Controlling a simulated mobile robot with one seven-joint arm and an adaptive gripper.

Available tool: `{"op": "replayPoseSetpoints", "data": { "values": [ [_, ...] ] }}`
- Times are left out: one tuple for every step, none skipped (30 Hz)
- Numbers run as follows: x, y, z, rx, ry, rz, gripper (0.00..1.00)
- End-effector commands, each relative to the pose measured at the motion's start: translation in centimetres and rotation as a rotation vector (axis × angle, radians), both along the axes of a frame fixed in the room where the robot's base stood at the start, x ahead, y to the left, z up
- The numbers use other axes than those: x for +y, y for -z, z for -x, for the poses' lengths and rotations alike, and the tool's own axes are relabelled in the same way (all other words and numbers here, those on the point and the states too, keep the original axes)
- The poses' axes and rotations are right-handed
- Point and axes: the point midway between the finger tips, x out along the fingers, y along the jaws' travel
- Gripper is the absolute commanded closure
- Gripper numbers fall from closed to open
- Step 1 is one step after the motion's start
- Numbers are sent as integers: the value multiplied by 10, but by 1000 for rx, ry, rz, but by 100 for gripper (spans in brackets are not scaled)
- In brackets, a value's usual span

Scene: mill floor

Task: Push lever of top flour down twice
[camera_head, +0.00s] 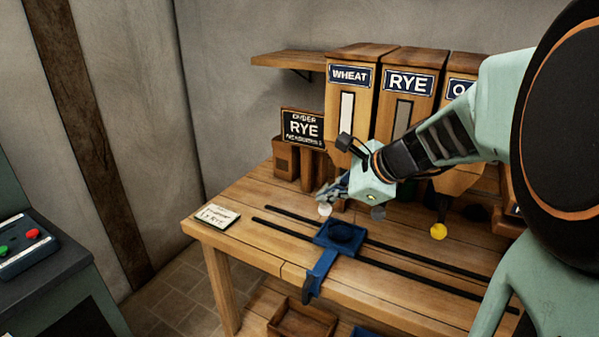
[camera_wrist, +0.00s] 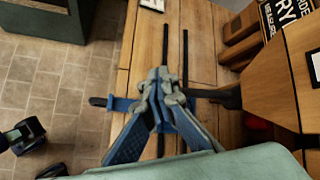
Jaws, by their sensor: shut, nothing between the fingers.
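Wooden flour dispensers stand along the back of the bench. One is labelled WHEAT (camera_head: 349,76), one RYE (camera_head: 408,84), and a third label is partly hidden by my arm. Under them show a white knob (camera_head: 325,210), a bluish-grey knob (camera_head: 378,212) and a yellow knob (camera_head: 438,231). My gripper (camera_head: 328,194) is shut and empty, just above the white knob below the WHEAT dispenser. In the wrist view the closed fingertips (camera_wrist: 163,76) are beside a dark bar (camera_wrist: 215,94) reaching toward a dispenser. Whether they touch it I cannot tell.
A sign reading RYE (camera_head: 302,127) stands left of the dispensers. A card (camera_head: 215,216) lies at the bench's left end. A blue carriage (camera_head: 318,268) with a dark round bowl sits on two black rails. A button console (camera_head: 28,243) stands at the left.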

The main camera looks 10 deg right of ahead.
Motion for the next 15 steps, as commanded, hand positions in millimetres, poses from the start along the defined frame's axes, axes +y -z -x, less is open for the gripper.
{"op": "replayPoseSetpoints", "data": {
  "values": [
    [0,2,0,1,0,-1,100],
    [0,2,0,1,-1,0,100],
    [0,3,0,1,-1,0,100],
    [0,3,0,2,-1,0,100],
    [0,4,0,2,-1,0,100],
    [0,4,0,2,-1,0,100],
    [0,4,0,2,-1,0,100],
    [0,5,0,2,-1,0,100],
    [0,5,0,2,-1,0,100],
    [0,6,0,2,-1,0,100],
    [0,6,0,2,-1,0,100],
    [0,7,0,2,-1,0,100],
    [0,7,0,2,-1,0,100],
    [0,7,0,2,-1,0,100],
    [0,8,0,2,-1,0,100]
  ]
}}
